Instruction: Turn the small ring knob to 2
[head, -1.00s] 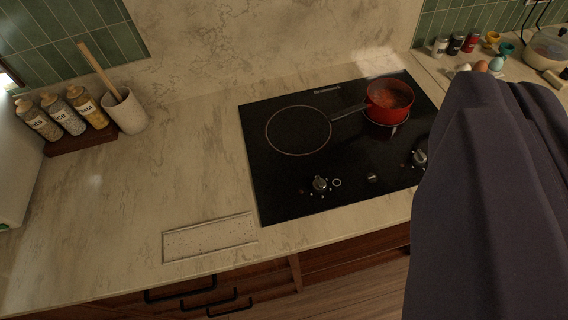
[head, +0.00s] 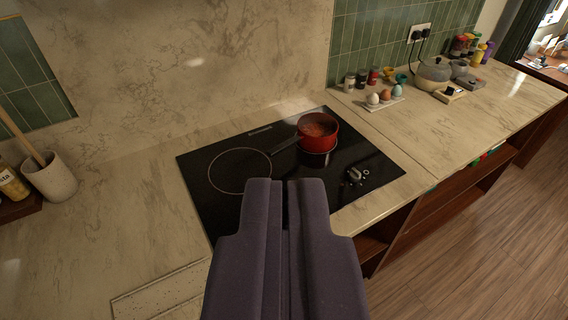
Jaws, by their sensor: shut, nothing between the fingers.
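The black cooktop (head: 230,205) is set in the marble counter. The larger ring (head: 240,171) on its left is bare. A red saucepan (head: 318,130) stands on the right ring, which looks smaller, with its handle pointing left. The right knob (head: 354,176), silver and black, shows at the front right of the cooktop with small marks around it. Its setting is too small to read. The left knob is hidden behind my gripper. My gripper (head: 285,183) is shut and empty, with its dark fingers in front of the cooktop's near part, left of the right knob.
Spice jars (head: 362,78) and a tray with eggs (head: 384,97) stand right of the cooktop, with a pot (head: 434,72) farther right. A utensil crock (head: 50,177) is at the left. A pale panel (head: 165,295) lies at the front left. The counter's right front is clear.

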